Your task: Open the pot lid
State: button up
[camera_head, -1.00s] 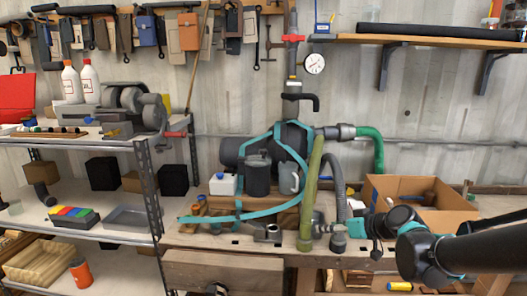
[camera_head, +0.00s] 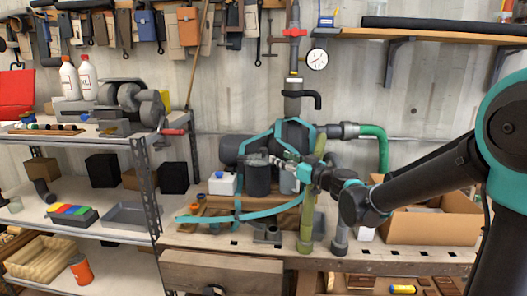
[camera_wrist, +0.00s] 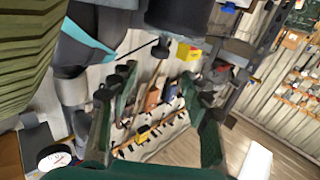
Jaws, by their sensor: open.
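The dark grey pot (camera_head: 258,181) stands upright on the wooden block of the back bench, between a white jug and a grey-blue can. My gripper (camera_head: 268,160) reaches in from the right at the height of the pot's top and covers part of the lid area. I cannot tell whether it touches the lid. In the wrist view my gripper (camera_wrist: 158,103) has its two dark green fingers spread apart with nothing held between them. A dark round body at the top of that view (camera_wrist: 180,14) looks like the pot, cut by the frame edge.
The white jug (camera_head: 222,185) is close on the left. Teal straps and a dark tank (camera_head: 235,150) are behind. A cardboard box (camera_head: 440,226) is at right.

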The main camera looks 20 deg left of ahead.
aim_at(266, 151)
jog(key=x, duration=1)
jog(key=shift+w+a, duration=0.3)
grip_shut()
